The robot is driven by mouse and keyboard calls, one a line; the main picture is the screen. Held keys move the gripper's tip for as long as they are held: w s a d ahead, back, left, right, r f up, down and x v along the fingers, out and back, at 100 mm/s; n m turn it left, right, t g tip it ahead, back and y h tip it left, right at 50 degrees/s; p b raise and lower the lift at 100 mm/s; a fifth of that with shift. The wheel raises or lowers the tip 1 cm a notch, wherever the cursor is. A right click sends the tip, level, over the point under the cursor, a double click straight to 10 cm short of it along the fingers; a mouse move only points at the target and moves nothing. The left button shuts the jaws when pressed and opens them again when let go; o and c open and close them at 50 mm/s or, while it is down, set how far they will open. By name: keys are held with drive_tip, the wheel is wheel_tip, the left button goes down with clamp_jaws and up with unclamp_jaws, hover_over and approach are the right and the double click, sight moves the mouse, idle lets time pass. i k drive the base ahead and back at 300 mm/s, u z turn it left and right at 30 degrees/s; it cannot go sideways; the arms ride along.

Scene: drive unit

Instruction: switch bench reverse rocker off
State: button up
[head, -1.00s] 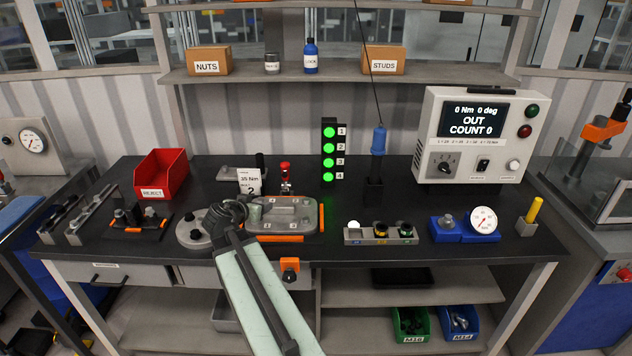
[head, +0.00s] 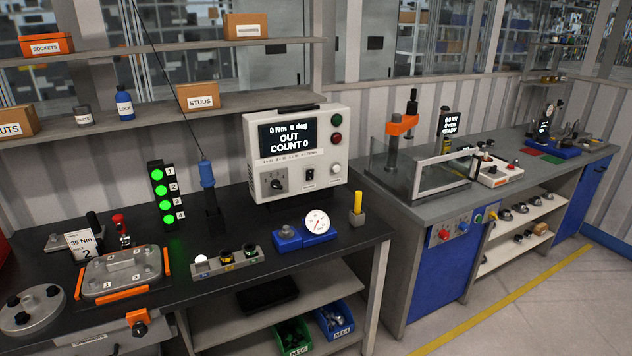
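The grey-white controller box (head: 253,158) stands at the back right of the dark bench. Its screen (head: 288,137) reads "0 Nm 0 deg OUT COUNT 0". On its lower front panel, a small black rocker switch (head: 309,174) sits between a rotary selector knob (head: 277,184) and a round white button (head: 336,169). It looks like the reverse rocker, but its label is too small to read. I cannot tell which way it is tipped. My gripper and arm are not in this view.
On the bench (head: 240,237) are a cover plate (head: 121,273), a green light stack (head: 163,193), a hanging blue-handled driver (head: 207,174), a socket tray (head: 226,262) and a dial gauge (head: 317,222). Another bench (head: 400,203) stands to the right. Floor is clear at lower right.

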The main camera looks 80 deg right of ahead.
sight(309, 172)
drive_tip(key=u, duration=0.7)
drive_tip(key=k, duration=0.1)
drive_tip(key=u, duration=0.85)
drive_tip(key=i, duration=1.5)
drive_tip(key=z, duration=4.55)
drive_tip(key=i, duration=1.05)
